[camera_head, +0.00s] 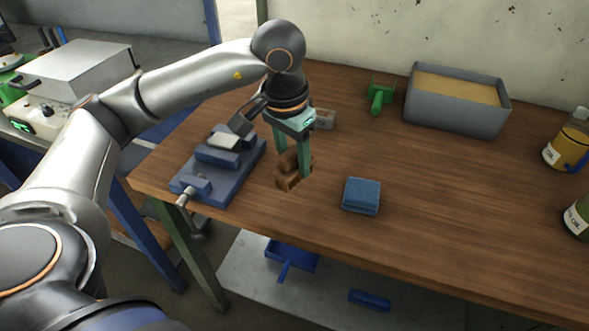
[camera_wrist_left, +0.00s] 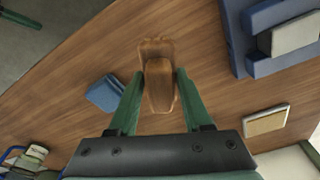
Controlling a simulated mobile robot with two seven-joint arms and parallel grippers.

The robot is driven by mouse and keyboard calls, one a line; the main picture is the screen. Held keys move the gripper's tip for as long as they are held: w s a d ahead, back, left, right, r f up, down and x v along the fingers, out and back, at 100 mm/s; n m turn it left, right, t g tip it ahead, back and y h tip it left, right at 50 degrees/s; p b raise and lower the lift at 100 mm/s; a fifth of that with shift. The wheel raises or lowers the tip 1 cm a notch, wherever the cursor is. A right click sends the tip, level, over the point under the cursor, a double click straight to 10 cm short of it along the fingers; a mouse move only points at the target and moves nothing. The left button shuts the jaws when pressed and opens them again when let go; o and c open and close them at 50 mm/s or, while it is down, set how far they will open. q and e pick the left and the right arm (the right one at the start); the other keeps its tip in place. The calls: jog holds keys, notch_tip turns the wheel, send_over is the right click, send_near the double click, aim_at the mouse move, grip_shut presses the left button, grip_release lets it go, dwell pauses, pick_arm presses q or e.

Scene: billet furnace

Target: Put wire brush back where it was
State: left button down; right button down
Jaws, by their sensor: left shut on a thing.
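My left gripper (camera_head: 291,160) is shut on the brown wire brush (camera_head: 288,172), to the right of the blue vise and over the front left of the wooden bench. The left wrist view shows the brush (camera_wrist_left: 160,86) between the two green fingers of my left gripper (camera_wrist_left: 160,82). Its bristles cannot be made out. I cannot tell whether the brush touches the bench top. My right gripper is in neither view.
The blue vise (camera_head: 222,172) stands left of the gripper. A folded blue cloth (camera_head: 361,195) lies to the right. A small grey block (camera_head: 323,118), a green tool (camera_head: 378,95) and a grey sand-filled bin (camera_head: 455,115) stand behind. Oil containers (camera_head: 567,150) stand far right. The bench middle is clear.

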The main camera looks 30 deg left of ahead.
aim_at(295, 171)
pick_arm(q)
jog(key=shift+w+a+f, duration=0.1)
jog(key=shift+w+f, duration=0.05)
jog(key=shift+f, duration=0.85)
jog(key=shift+w+f, duration=0.15)
jog(key=shift+f, duration=0.8)
jog(key=shift+f, duration=0.2)
jog(key=shift+c, duration=1.7)
grip_release()
jog(key=shift+r, duration=0.1)
jog(key=shift+r, duration=0.1)
jog(key=r, duration=0.4)
jog(key=s+r, duration=0.1)
jog(key=r, duration=0.7)
jog(key=shift+s+a+p, duration=0.1)
jog(key=shift+s+p, duration=0.15)
jog(key=shift+p, duration=0.1)
